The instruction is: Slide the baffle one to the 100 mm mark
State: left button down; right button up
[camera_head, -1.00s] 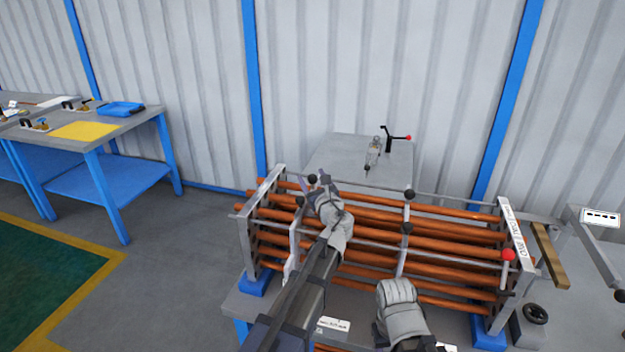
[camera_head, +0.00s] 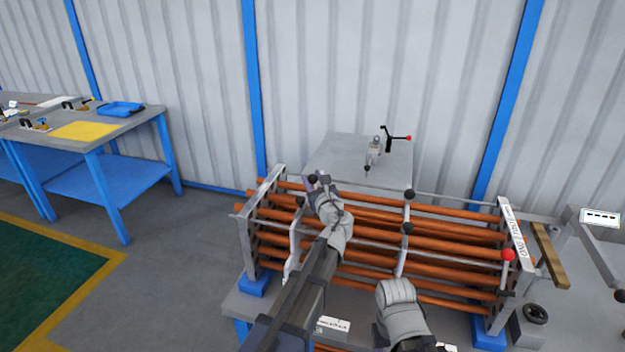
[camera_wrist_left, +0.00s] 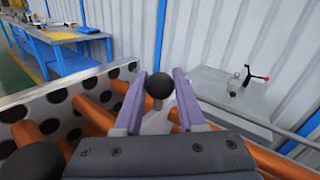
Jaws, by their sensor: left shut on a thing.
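Baffle one (camera_head: 295,232) is a thin pale plate around the copper tubes near the left end of the bundle, partly hidden by my left arm. It carries black ball knobs. My left gripper (camera_head: 318,182) is shut at its far knob. In the left wrist view, this black knob (camera_wrist_left: 160,86) sits between the two finger tips. Another black knob (camera_wrist_left: 30,162) is at lower left there. A second plate (camera_head: 403,258) with black knobs stands near mid-bundle. My right gripper's fingers are not visible.
The left end frame (camera_head: 247,245) stands close left of baffle one. Copper tubes (camera_head: 450,235) run to the right. A red-knobbed lever (camera_head: 508,255) is at the right end. A grey table (camera_head: 340,160) with a clamp stands behind. A blue bench (camera_head: 110,175) is far left.

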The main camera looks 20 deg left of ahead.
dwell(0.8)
pick_arm(q)
jog(key=d, duration=1)
jog(key=shift+s, duration=0.2)
jog(key=c, duration=0.5)
grip_release()
